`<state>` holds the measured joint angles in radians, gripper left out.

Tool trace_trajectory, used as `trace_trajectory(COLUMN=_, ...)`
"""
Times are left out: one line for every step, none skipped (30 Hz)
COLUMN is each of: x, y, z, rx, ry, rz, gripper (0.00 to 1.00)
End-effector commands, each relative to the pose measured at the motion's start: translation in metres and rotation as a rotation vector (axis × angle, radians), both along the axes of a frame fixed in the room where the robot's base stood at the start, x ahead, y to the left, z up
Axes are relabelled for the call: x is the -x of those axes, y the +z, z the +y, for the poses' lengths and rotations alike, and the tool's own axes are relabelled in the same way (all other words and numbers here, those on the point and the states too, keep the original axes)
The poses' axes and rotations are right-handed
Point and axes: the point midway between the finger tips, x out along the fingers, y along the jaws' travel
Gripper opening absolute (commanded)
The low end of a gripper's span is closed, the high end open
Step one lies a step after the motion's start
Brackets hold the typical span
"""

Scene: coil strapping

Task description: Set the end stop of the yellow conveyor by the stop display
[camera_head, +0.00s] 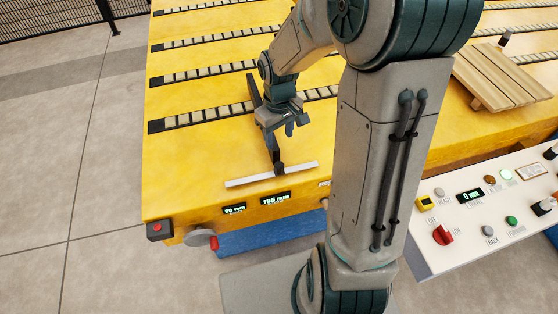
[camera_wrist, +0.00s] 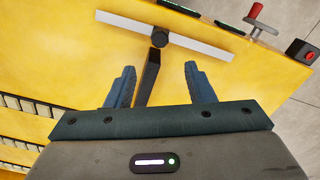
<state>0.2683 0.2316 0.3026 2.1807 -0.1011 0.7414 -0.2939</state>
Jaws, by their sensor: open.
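The yellow conveyor (camera_head: 200,190) fills the middle of the head view. A dark bar (camera_head: 276,150) on its top meets a pale crosswise strip (camera_head: 245,181) near the front edge. The wrist view shows this strip (camera_wrist: 205,45), a dark round knob (camera_wrist: 159,38) on it, and the dark bar (camera_wrist: 151,72). Two lit displays sit on the front edge: the left one (camera_head: 234,208) seems to read 70 mm, the right one (camera_head: 276,198) about 105 mm. My gripper (camera_wrist: 159,66) is open and empty, its fingers appearing either side of the bar; their height above it is unclear.
A crank wheel (camera_head: 200,239) with a red handle and a red-button box (camera_head: 160,230) are at the front left corner. A white control panel (camera_head: 480,212) stands at right. A wooden slatted board (camera_head: 500,78) lies at upper right. My arm hides part of the conveyor.

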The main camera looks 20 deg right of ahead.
Motion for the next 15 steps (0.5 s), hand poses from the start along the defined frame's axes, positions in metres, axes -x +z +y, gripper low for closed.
trace_trajectory(x=0.001, y=-0.007, z=0.000, rx=-0.001, ry=0.000, rz=0.006, gripper=0.49)
trace_trajectory(x=0.001, y=-0.012, z=0.000, rx=-0.001, ry=-0.001, rz=0.006, gripper=0.49)
trace_trajectory(x=0.002, y=-0.019, z=0.000, rx=-0.001, ry=-0.001, rz=0.007, gripper=0.49)
trace_trajectory(x=0.002, y=-0.025, z=0.000, rx=-0.001, ry=-0.001, rz=0.006, gripper=0.49)
trace_trajectory(x=0.002, y=-0.031, z=0.000, rx=-0.001, ry=-0.001, rz=0.008, gripper=0.49)
trace_trajectory(x=0.002, y=-0.039, z=0.000, rx=-0.001, ry=-0.002, rz=0.008, gripper=0.49)
trace_trajectory(x=0.002, y=-0.046, z=0.000, rx=-0.001, ry=-0.002, rz=0.008, gripper=0.49)
trace_trajectory(x=0.002, y=-0.052, z=0.000, rx=-0.001, ry=-0.001, rz=0.008, gripper=0.49)
trace_trajectory(x=0.002, y=-0.059, z=0.000, rx=-0.001, ry=-0.001, rz=0.007, gripper=0.49)
trace_trajectory(x=0.002, y=-0.065, z=0.000, rx=0.000, ry=-0.001, rz=0.007, gripper=0.49)
trace_trajectory(x=0.002, y=-0.071, z=0.000, rx=0.000, ry=0.000, rz=0.007, gripper=0.49)
trace_trajectory(x=0.002, y=-0.078, z=0.000, rx=-0.001, ry=-0.001, rz=0.006, gripper=0.49)
trace_trajectory(x=0.002, y=-0.084, z=0.000, rx=0.000, ry=-0.001, rz=0.007, gripper=0.49)
trace_trajectory(x=0.002, y=-0.089, z=0.000, rx=-0.001, ry=-0.001, rz=0.006, gripper=0.49)
trace_trajectory(x=0.002, y=-0.096, z=0.000, rx=0.000, ry=-0.001, rz=0.007, gripper=0.49)
